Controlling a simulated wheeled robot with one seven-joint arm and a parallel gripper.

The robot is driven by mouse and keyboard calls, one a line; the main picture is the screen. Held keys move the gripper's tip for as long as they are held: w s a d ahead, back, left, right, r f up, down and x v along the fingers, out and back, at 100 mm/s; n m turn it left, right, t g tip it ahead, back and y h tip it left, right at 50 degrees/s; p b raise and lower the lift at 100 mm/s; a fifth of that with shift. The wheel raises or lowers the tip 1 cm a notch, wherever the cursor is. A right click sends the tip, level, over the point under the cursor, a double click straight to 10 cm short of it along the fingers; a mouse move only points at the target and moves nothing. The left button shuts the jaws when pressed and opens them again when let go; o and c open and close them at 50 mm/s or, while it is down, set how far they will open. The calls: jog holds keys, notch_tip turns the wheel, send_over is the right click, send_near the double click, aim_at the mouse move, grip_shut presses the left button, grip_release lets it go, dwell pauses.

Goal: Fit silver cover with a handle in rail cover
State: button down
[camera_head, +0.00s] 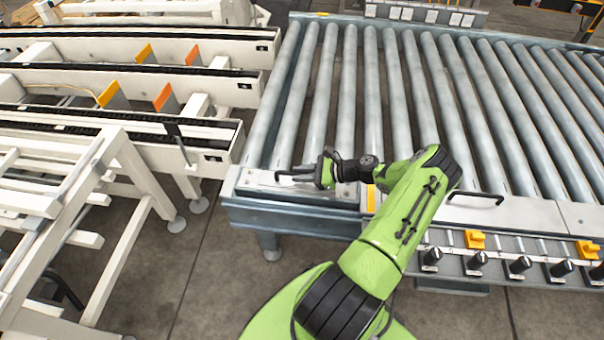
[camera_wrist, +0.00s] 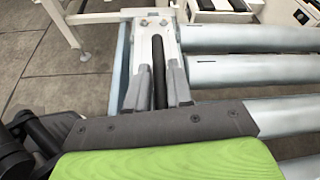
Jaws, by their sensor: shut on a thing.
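The silver cover (camera_head: 258,180) is a flat plate with a dark bar handle (camera_head: 290,173). It lies at the left end of the conveyor's front rail (camera_head: 300,197), looking flat and in line with it; I cannot tell if it is fully seated. My gripper (camera_head: 312,174) is shut on the handle. In the wrist view, the two grey fingers of my gripper (camera_wrist: 159,92) stand on either side of the dark handle (camera_wrist: 159,65), and the cover's far end (camera_wrist: 154,21) shows two bolts. My arm hides the rail right of the gripper.
Grey rollers (camera_head: 345,90) fill the conveyor behind the rail. Another silver cover (camera_head: 500,212) with a dark handle lies on the rail to the right. Black knobs and yellow parts (camera_head: 475,239) line the conveyor's front. A white frame (camera_head: 120,155) stands left, across a floor gap.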

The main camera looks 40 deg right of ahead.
jog(key=c, duration=0.9)
grip_release()
jog(key=shift+s+f, duration=0.1)
jog(key=shift+f, duration=0.05)
jog(key=p+v, duration=0.3)
jog(key=v, duration=1.2)
jog(key=shift+s+d, duration=0.2)
